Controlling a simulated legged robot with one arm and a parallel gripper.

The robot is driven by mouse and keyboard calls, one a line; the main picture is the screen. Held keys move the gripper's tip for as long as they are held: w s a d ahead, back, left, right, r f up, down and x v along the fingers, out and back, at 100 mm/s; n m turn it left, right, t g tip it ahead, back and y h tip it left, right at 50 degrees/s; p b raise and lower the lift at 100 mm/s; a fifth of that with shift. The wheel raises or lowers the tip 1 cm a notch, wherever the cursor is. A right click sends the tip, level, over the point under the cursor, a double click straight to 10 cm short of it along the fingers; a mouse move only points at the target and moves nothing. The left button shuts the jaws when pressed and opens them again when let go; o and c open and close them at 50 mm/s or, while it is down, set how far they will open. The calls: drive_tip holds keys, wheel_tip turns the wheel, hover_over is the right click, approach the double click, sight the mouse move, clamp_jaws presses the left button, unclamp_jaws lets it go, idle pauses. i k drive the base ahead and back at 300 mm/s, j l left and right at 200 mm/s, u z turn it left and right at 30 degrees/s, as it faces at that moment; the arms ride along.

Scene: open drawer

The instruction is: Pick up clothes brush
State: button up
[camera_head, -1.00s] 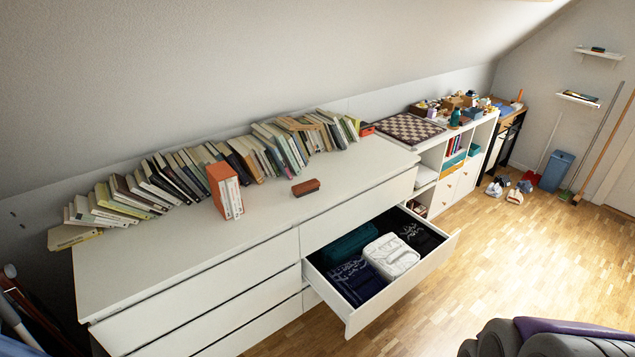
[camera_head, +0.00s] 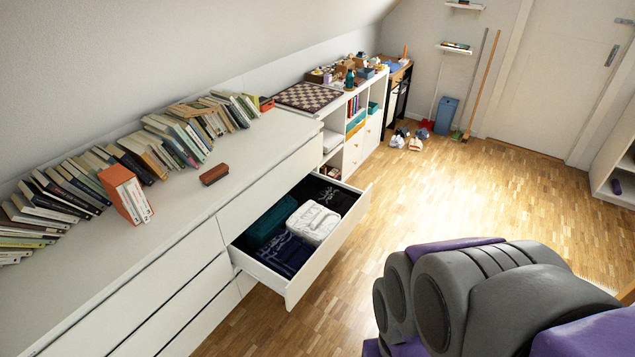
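A small reddish-brown block-shaped object (camera_head: 214,174), which looks like the clothes brush, lies on top of the white dresser (camera_head: 160,212). My gripper is not in view. Grey and purple parts of my arm show at the lower right, well apart from the brush.
A dresser drawer (camera_head: 328,246) stands open with folded dark clothes and a white case (camera_head: 313,222). Books (camera_head: 126,196) line the wall behind the brush. A chessboard (camera_head: 308,96) lies on the shelf unit beyond. The wooden floor (camera_head: 430,195) is largely clear.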

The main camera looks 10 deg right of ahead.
sight(212, 176)
drive_tip(key=i+u, duration=0.1)
drive_tip(key=u, duration=0.5)
drive_tip(key=i+l+u, duration=0.65)
drive_tip(key=l, duration=0.25)
drive_tip(key=i+l+u, duration=0.35)
drive_tip(key=l, duration=0.25)
drive_tip(key=i+l, duration=0.25)
drive_tip(key=l, duration=0.15)
drive_tip(key=i+l, duration=0.2)
drive_tip(key=l, duration=0.2)
